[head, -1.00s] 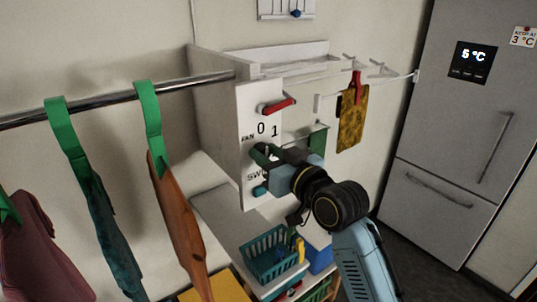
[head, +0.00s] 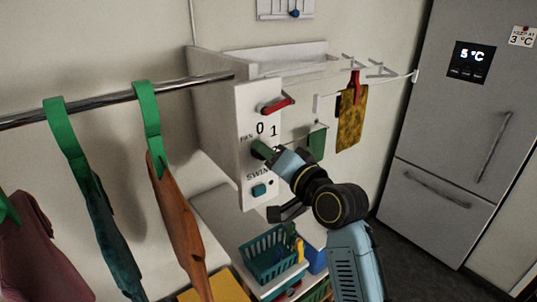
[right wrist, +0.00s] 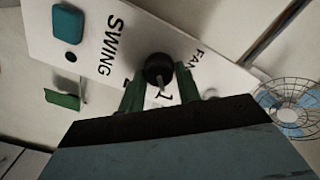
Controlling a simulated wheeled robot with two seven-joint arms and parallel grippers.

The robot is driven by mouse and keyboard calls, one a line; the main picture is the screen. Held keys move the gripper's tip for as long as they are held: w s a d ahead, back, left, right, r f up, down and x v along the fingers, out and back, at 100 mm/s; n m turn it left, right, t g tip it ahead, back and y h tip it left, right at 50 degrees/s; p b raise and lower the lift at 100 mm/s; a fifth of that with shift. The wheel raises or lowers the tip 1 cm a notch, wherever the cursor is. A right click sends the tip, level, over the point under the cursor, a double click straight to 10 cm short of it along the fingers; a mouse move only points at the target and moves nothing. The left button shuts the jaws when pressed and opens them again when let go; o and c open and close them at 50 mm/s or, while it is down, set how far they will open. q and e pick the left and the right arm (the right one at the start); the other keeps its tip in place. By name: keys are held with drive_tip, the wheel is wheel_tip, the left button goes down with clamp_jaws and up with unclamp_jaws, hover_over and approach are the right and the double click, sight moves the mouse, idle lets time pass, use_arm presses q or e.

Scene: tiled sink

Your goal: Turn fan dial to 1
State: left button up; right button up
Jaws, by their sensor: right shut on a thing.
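The fan dial is a round black knob (right wrist: 158,68) with a pale pointer mark, on a white panel (head: 258,105) marked FAN, 0, 1 and SWING. In the right wrist view the pointer faces the printed 1 or close to it. My right gripper (right wrist: 160,80) has a green finger on each side of the knob and is shut on it. In the head view the same gripper (head: 262,148) reaches the panel from the right and mostly hides the dial. My left gripper is out of view.
A teal button (head: 259,190) sits below SWING, and a red lever (head: 277,106) above the dial. Clothes hang from a rail (head: 120,98) at left. A teal basket (head: 270,256) stands below; a wire fan (right wrist: 290,105) shows in the wrist view.

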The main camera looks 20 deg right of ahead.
drive_tip(key=shift+m, duration=0.9)
drive_tip(key=o, duration=1)
drive_tip(key=shift+c, duration=0.2)
drive_tip(key=v, duration=1.3)
